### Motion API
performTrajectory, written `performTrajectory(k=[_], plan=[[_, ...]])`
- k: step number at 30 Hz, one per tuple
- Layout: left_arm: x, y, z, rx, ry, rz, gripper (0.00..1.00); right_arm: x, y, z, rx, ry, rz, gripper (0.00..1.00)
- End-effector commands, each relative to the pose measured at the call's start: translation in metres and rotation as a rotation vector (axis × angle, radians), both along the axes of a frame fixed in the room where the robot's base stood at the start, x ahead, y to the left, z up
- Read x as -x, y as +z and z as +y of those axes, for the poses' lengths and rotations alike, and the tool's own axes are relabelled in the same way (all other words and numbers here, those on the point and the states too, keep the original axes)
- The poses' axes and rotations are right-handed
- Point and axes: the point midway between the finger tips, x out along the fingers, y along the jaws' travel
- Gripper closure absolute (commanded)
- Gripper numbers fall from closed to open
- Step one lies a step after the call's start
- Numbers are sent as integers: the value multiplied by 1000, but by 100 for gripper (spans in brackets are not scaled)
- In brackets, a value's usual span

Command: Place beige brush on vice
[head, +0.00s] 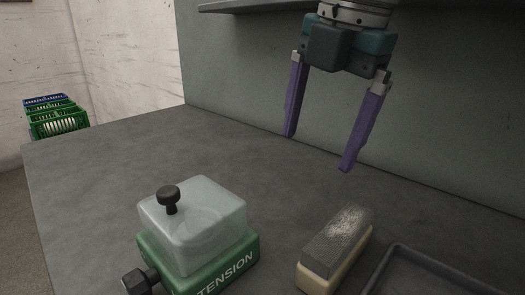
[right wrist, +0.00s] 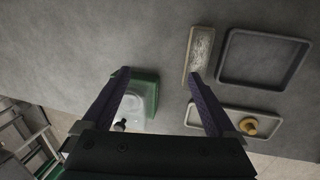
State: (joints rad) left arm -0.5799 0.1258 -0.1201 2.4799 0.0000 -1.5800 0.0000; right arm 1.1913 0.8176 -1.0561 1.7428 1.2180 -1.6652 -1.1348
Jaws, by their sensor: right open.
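The beige brush (head: 318,281) lies on the grey table at the lower right of the head view, beige body below and worn grey bristles on top. It also shows in the right wrist view (right wrist: 201,50). My right gripper (head: 318,152) is open and empty, its purple fingers pointing down above the table, behind and above the brush. In the right wrist view the brush is beyond the right fingertip, not between the fingers. A green block lettered TENSION (head: 222,273) has a clear cover and black knobs. I cannot tell which thing is the vice. My left gripper is not in view.
A dark tray (head: 385,262) lies right of the brush. The right wrist view also shows a smaller tray (right wrist: 190,115) with a tan round object (right wrist: 250,126). A shelf (head: 240,6) and grey wall stand behind. The table's left side is clear; green crates (head: 58,122) stand beyond.

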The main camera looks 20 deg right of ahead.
Motion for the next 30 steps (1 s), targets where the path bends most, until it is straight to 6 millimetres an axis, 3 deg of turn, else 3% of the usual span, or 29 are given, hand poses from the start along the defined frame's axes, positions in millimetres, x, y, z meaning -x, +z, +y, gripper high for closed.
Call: performTrajectory(k=[3, 6, 24, 30], plan=[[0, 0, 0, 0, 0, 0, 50, 34, -4, -3, 27, 16, 158, 7], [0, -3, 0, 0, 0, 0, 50, 45, -13, -5, 39, 23, 211, 7], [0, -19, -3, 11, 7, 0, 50, 48, -94, -13, 39, 24, 214, 7], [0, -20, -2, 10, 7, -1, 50, 47, -105, -13, 39, 25, 211, 7]])
